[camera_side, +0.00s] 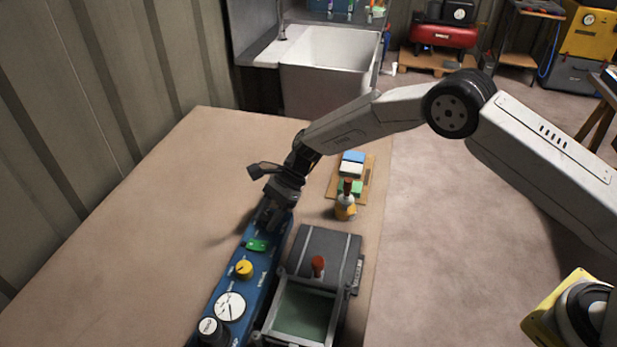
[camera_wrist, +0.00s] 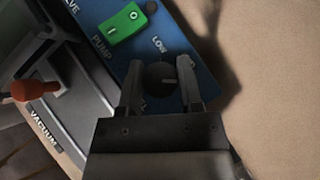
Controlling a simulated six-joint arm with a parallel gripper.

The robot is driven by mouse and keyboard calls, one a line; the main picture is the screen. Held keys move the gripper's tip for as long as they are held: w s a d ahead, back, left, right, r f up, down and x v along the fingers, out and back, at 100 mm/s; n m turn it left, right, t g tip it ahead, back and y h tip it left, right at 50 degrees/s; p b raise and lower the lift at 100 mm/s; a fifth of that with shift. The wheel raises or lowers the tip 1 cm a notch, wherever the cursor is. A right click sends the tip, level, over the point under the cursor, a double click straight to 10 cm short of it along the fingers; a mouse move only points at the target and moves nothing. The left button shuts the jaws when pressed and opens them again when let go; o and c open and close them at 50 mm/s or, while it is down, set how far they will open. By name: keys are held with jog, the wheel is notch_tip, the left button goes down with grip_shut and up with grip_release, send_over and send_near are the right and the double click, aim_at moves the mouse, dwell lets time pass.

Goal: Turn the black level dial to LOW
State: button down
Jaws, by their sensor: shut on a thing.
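The black level dial (camera_wrist: 158,72) sits near the end of the blue panel (camera_wrist: 190,42), between the two fingers of my gripper (camera_wrist: 160,90) in the wrist view. My gripper is shut on the dial, one finger on each side. A short pale mark on the dial points toward the right finger. The word LOW is printed on the panel above the dial in that view, so the mark does not point at it. Other lettering beside the fingers is mostly hidden. In the side view my gripper (camera_side: 270,214) reaches down onto the far end of the panel and hides the dial.
The table's left side is clear.

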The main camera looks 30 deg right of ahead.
jog(key=shift+n+g+h, duration=0.7)
jog(key=shift+n+g, duration=0.8)
jog(key=shift+n, duration=0.7)
jog(key=shift+n+g+h, duration=0.4)
jog(key=shift+n+g, duration=0.1)
jog(key=shift+n, duration=0.3)
jog(key=shift+c, duration=1.3)
grip_release()
jog(key=shift+d+r, duration=0.1)
jog(key=shift+v, duration=1.35)
notch_tip(320, 180, up, 7)
